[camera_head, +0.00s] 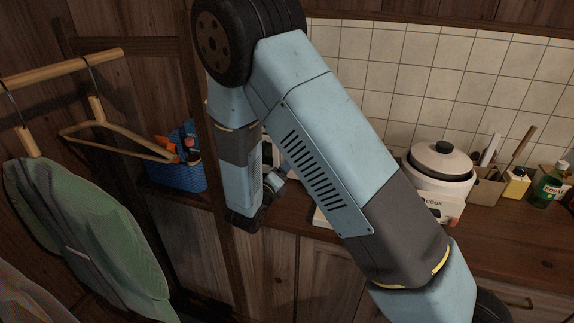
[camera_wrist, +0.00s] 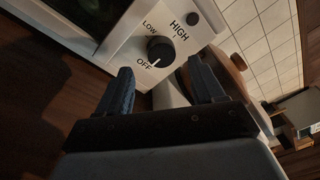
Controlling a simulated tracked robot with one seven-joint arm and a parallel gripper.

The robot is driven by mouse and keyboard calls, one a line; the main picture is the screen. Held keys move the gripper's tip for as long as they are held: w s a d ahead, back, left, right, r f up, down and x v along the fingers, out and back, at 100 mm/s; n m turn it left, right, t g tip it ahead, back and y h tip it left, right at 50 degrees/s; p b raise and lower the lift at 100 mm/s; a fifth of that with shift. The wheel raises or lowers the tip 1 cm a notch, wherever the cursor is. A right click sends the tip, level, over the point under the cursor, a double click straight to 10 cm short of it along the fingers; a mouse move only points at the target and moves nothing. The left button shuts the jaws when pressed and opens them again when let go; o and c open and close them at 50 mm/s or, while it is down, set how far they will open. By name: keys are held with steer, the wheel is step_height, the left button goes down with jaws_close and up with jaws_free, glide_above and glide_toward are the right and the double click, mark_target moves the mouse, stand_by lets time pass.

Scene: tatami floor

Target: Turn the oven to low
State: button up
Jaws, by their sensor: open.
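The oven (camera_wrist: 120,45) shows in the wrist view as a white front panel with a dark window at its left. Its round black knob (camera_wrist: 160,50) has a white mark pointing to OFF. LOW and HIGH are printed further around the dial. My gripper (camera_wrist: 163,82) is open, with its two dark fingers apart just short of the knob and nothing between them. The fingers do not appear to touch the knob.
A white rice cooker (camera_head: 440,168) stands on the wooden counter (camera_head: 500,233). A green bottle (camera_head: 548,185) and a small yellow container (camera_head: 517,184) are to its right. A blue basket (camera_head: 178,175) sits at the left. Hangers and a green garment (camera_head: 85,235) hang in the left foreground.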

steer(key=shift+x, duration=2.15)
steer(key=shift+c, duration=0.5)
steer(key=c, duration=0.9)
steer(key=shift+a, duration=0.15)
steer(key=shift+c, duration=0.3)
